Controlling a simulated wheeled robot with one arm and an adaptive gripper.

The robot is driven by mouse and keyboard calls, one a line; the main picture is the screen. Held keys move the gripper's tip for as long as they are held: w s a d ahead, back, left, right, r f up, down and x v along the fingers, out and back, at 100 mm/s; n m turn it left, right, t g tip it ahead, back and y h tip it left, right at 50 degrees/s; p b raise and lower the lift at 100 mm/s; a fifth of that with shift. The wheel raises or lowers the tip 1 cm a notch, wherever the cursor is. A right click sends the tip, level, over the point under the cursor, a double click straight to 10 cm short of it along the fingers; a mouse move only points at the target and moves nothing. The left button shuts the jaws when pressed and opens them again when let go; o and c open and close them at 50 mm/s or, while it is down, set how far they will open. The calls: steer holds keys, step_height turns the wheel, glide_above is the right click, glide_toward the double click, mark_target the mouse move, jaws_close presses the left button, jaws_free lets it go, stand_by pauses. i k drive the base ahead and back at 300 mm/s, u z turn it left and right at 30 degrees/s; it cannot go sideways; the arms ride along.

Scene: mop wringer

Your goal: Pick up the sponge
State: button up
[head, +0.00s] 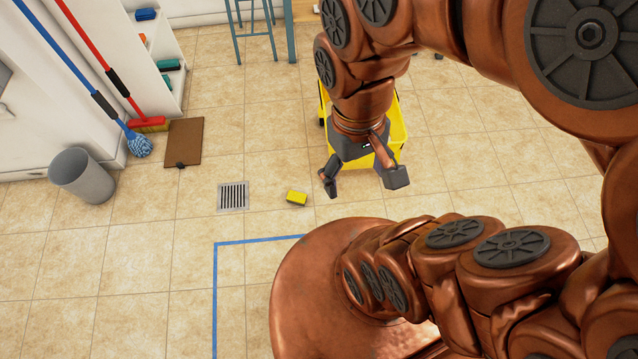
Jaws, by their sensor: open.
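A small yellow sponge (296,197) with a dark edge lies on the tiled floor, left of the middle of the head view. My gripper (361,183) is open, its two dark fingertips spread apart with nothing between them. It appears to the right of the sponge and a little above it in the picture, apart from it. The height of my gripper over the floor is hard to tell. The sponge is in full view.
A yellow mop bucket (395,128) stands behind my gripper, partly hidden. A floor drain (233,196) lies left of the sponge. A grey bin (82,176), a blue mop (138,144), a red broom (148,124) and a brown mat (184,142) are at the left. Blue tape (215,290) marks the floor.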

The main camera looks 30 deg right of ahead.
mark_target(293, 197)
steer(key=z, duration=0.05)
steer(key=k, duration=1)
steer(key=u, duration=0.95)
steer(key=i, duration=1.2)
steer(key=z, duration=0.3)
